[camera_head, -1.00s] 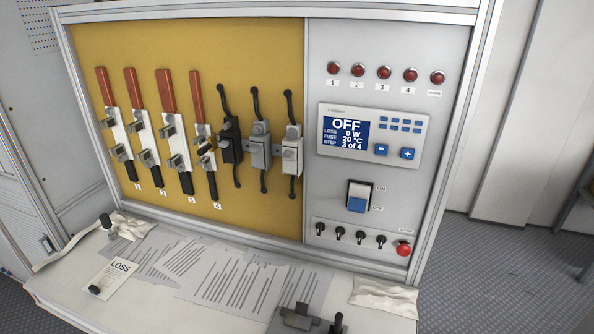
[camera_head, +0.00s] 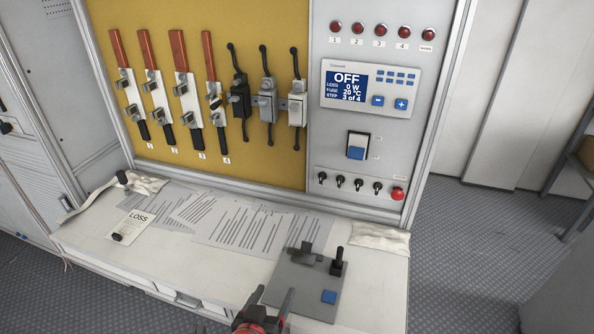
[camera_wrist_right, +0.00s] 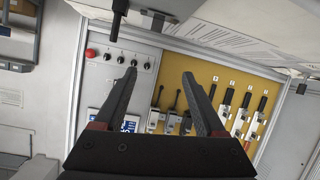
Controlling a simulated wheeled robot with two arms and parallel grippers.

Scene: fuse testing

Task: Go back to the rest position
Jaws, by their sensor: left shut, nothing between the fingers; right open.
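My right gripper (camera_head: 275,291) shows at the bottom edge of the head view, in front of the desk, with its fingers apart. In the right wrist view my right gripper (camera_wrist_right: 160,72) is open and empty, pointing toward the panel, which appears upside down there. My left gripper is not in view in either picture.
The white desk (camera_head: 90,236) carries papers, a LOSS card (camera_head: 136,222) and a grey test fixture (camera_head: 292,285) with a black lever (camera_head: 338,262) and blue button, close to my right gripper.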

